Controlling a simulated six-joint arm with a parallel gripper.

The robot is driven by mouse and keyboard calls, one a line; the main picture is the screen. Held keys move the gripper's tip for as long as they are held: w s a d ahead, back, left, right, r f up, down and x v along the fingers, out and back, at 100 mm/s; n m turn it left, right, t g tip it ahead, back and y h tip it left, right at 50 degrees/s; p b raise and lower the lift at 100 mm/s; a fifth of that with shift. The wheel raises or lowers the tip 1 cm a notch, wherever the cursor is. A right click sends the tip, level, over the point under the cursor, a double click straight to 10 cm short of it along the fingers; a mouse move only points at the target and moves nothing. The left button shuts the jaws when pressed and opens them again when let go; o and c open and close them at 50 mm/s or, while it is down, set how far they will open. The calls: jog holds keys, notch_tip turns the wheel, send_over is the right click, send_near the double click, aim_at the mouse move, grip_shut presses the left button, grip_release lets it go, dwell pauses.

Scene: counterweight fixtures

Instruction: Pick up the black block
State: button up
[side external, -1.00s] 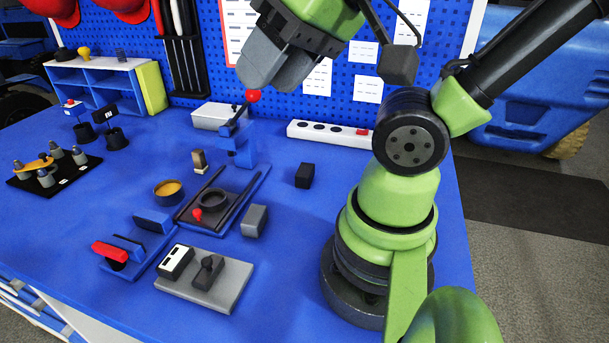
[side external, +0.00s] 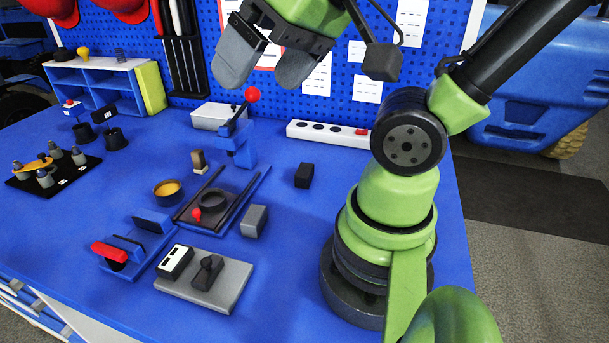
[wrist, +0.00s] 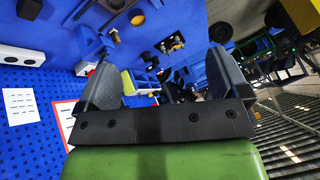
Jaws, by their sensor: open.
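The black block (side external: 304,175) stands alone on the blue table in the side external view, left of my arm's base and right of the blue lever fixture. My gripper (side external: 265,68) is high above the back of the table, up and to the left of the block, near the pegboard. Its two grey fingers are spread apart with nothing between them. In the wrist view my gripper (wrist: 162,85) also shows open and empty. I cannot make out the black block for certain in the wrist view.
A blue lever fixture with a red knob (side external: 252,94) stands below my gripper. A power strip (side external: 328,133) lies behind the block. A grey block (side external: 254,221) and a railed fixture (side external: 240,210) lie to its front left. The table around the block is clear.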

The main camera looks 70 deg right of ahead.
jog(key=w+d+f+n+g+h, duration=0.1)
jog(key=w+d+f+g+h, duration=0.1)
jog(key=w+d+f, duration=0.4)
jog(key=n+g, duration=0.3)
jog(key=g, duration=0.2)
send_over(305, 169)
notch_tip(305, 169, down, 13)
jog(key=f, duration=0.5)
jog(key=shift+s+d+f, duration=0.15)
jog(key=shift+s+f, duration=0.15)
jog(key=shift+f, duration=0.1)
jog(key=f, duration=0.5)
jog(key=shift+w+a+f, duration=0.2)
jog(key=shift+w+f, duration=0.1)
jog(key=c, duration=1)
